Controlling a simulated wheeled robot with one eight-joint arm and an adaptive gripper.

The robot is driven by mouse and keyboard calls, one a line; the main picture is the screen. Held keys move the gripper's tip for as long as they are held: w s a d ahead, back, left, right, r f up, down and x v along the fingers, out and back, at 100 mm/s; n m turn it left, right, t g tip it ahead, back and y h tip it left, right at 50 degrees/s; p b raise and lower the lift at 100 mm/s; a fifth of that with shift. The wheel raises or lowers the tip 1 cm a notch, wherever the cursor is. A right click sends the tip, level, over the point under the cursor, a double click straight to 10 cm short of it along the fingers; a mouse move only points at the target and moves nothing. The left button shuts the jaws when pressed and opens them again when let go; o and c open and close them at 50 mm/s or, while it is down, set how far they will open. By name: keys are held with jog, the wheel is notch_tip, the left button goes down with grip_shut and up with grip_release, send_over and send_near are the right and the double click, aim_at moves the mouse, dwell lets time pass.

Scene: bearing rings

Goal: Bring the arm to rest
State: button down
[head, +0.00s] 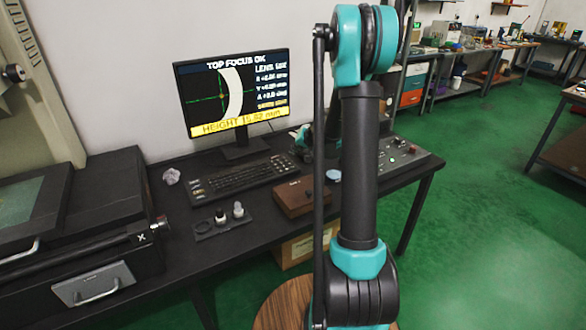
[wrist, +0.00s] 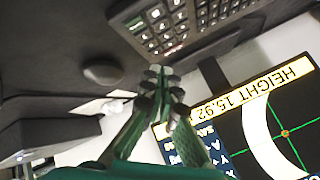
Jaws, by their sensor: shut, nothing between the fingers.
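My arm stands upright in the middle of the head view, teal and black, bent at its elbow at the top. Its end, my gripper (wrist: 161,82), shows in the wrist view with its fingertips together and nothing between them. In the head view my gripper (head: 303,146) is partly hidden behind my arm, over the desk (head: 265,218) to the right of the monitor (head: 235,97). The wrist view looks at the desk and the monitor (wrist: 275,125) upside down, and the fingers appear clear of both.
A keyboard (head: 240,180), a brown wooden box (head: 299,197), a control panel (head: 403,157) and a small holder with knobs (head: 222,222) are on the desk. A black machine (head: 110,215) stands at the left. Open green floor (head: 490,215) lies to the right.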

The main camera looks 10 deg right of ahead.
dwell(0.4)
jog(key=s+a+n+g+h, duration=0.1)
jog(key=s+n+g+h, duration=0.1)
jog(key=s, duration=1.8)
jog(key=s+a+n+g+h, duration=0.1)
jog(key=s+a+n+g, duration=0.1)
jog(key=s, duration=1.8)
jog(key=shift+f+h, duration=0.4)
